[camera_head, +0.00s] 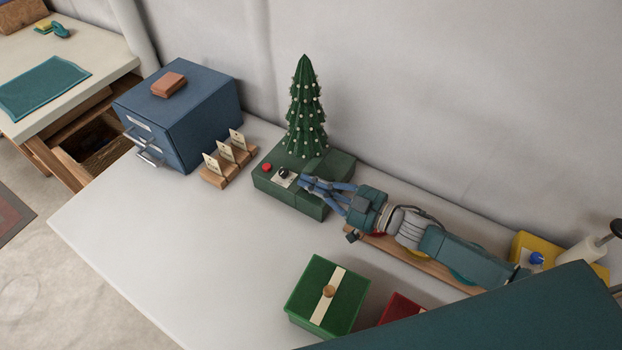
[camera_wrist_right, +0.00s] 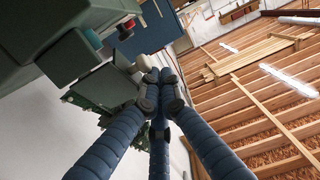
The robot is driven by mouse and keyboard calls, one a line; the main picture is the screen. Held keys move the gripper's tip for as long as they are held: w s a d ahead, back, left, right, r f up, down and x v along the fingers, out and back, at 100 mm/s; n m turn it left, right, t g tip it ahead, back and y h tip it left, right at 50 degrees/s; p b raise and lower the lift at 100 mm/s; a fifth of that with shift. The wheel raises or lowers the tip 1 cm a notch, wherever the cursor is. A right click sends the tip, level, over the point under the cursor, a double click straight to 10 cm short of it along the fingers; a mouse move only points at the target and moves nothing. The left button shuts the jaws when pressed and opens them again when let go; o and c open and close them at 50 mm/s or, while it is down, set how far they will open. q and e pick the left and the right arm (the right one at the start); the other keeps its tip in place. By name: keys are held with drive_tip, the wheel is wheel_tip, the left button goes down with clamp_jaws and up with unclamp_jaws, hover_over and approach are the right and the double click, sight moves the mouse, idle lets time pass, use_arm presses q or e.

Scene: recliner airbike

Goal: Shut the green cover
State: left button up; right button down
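I cannot make out clearly which part is a hinged cover. A green box (camera_head: 310,285) with a cream band and wooden knob stands in front, its lid on. My right gripper (camera_head: 305,184) is at the base box, beside the knob plate. In the right wrist view its fingertips (camera_wrist_right: 157,88) meet, with nothing visible between them. A green-grey panel (camera_wrist_right: 103,88) is close beside the fingers. My left gripper is not in view.
A blue drawer cabinet (camera_head: 205,115) with a brown block on top and a wooden card holder (camera_head: 228,165) stand to the left. Under my right arm lies a wooden board (camera_head: 420,262). A red item (camera_head: 398,308) is at the lower right. The white tabletop's left front is clear.

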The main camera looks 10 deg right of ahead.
drive_tip(key=shift+w+r+g+h+p, duration=0.15)
drive_tip(key=shift+g+h+p, duration=0.15)
drive_tip(key=shift+p, duration=0.2)
drive_tip(key=shift+w+a+f+p, duration=0.45)
drive_tip(key=shift+w+a+f, duration=0.05)
drive_tip(key=shift+a+f, duration=0.2)
drive_tip(key=shift+w+a+f, duration=0.15)
drive_tip(key=shift+w+f, duration=0.1)
drive_tip(key=shift+f, duration=0.1)
drive_tip(key=shift+w+a+f+b, duration=0.2)
drive_tip(key=shift+f+b, duration=0.3)
drive_tip(key=shift+w+a+f+b, duration=0.15)
drive_tip(key=shift+f+b, duration=0.3)
drive_tip(key=shift+b, duration=0.05)
idle(0.5)
idle(0.4)
